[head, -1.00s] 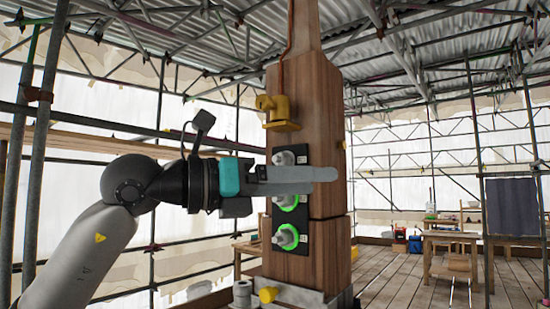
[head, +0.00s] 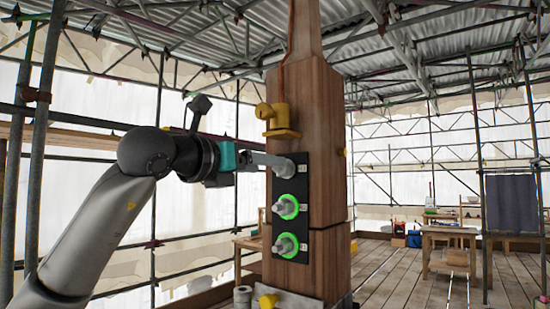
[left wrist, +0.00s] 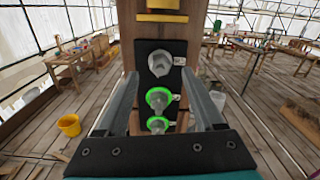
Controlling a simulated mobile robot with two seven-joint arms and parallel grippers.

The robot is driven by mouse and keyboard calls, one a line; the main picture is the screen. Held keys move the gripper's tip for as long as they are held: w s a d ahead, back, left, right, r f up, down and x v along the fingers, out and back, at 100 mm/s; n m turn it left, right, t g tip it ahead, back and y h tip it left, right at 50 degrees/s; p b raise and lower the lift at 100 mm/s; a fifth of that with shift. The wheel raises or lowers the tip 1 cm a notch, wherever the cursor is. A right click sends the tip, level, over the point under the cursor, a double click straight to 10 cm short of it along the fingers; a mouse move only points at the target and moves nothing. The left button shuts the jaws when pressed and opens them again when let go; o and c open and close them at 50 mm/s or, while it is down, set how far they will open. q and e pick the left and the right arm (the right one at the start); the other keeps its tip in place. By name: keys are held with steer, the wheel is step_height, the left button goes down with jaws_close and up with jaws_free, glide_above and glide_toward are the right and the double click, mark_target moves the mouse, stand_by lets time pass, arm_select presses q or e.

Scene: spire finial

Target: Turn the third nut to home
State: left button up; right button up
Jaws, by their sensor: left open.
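A black panel (head: 305,228) on the wooden post carries three grey nuts in a column. The middle nut (head: 284,207) and the bottom nut (head: 284,245) have glowing green rings. The top nut (head: 283,167) shows no green ring; it also appears in the left wrist view (left wrist: 159,64). My left gripper (head: 284,162) is open and points at the panel at the top nut's height, partly covering that nut in the head view. In the left wrist view its fingers (left wrist: 161,80) spread either side of the column, with the top nut just beyond the tips. My right gripper is out of view.
A yellow bracket (head: 281,118) sits on the post above the panel. A yellow knob (head: 268,300) is at the post's foot. Scaffold poles stand at left.

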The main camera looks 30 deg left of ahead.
mark_target(284, 169)
arm_select(q)
steer(key=shift+w+d+p, duration=0.2)
steer(key=shift+w+p, duration=0.35)
steer(key=shift+w, duration=1.75)
jaws_close()
